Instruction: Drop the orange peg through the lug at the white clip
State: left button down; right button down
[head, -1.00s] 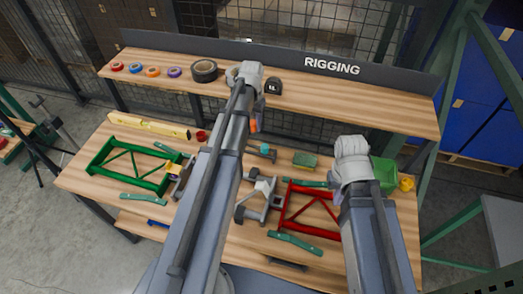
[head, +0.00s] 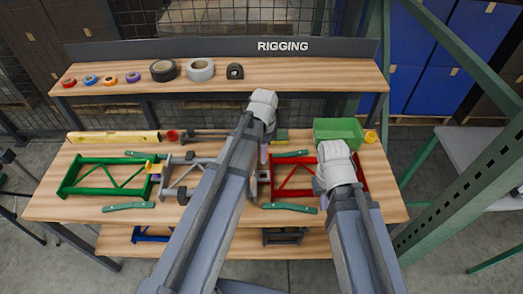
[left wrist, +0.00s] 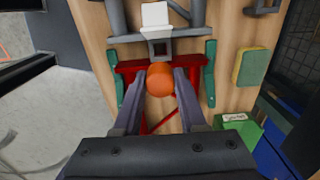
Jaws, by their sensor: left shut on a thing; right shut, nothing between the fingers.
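The orange peg (left wrist: 160,80) is held between the two fingers of my left gripper (left wrist: 161,92), its round end facing the left wrist camera. In the head view my left gripper (head: 264,153) hangs over the bench beside the red frame (head: 295,178), and the peg is hidden. In the left wrist view the white clip (left wrist: 155,16) is at the top, with a grey square lug (left wrist: 160,47) just below it. The lug appears just beyond the peg; the gap between them cannot be judged. My right gripper (head: 335,170) is over the red frame's right part, its fingers hidden behind the wrist.
A green frame (head: 112,160) and grey frame parts (head: 180,178) lie on the bench's left. Green-handled tools (head: 128,206) lie near the front edge. A green bin (head: 338,131) and yellow cup (head: 370,136) stand back right. Tape rolls (head: 200,69) sit on the shelf.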

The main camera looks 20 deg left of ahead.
pick_arm(q)
jog(key=shift+f, duration=0.2)
jog(key=shift+f+b, duration=4.95)
jog(key=shift+b, duration=0.15)
jog(key=shift+c, duration=1.9)
grip_release()
jog(key=shift+r, duration=0.1)
notch_tip(320, 180, up, 8)
jog(key=p, duration=0.8)
jog(key=shift+f, duration=0.2)
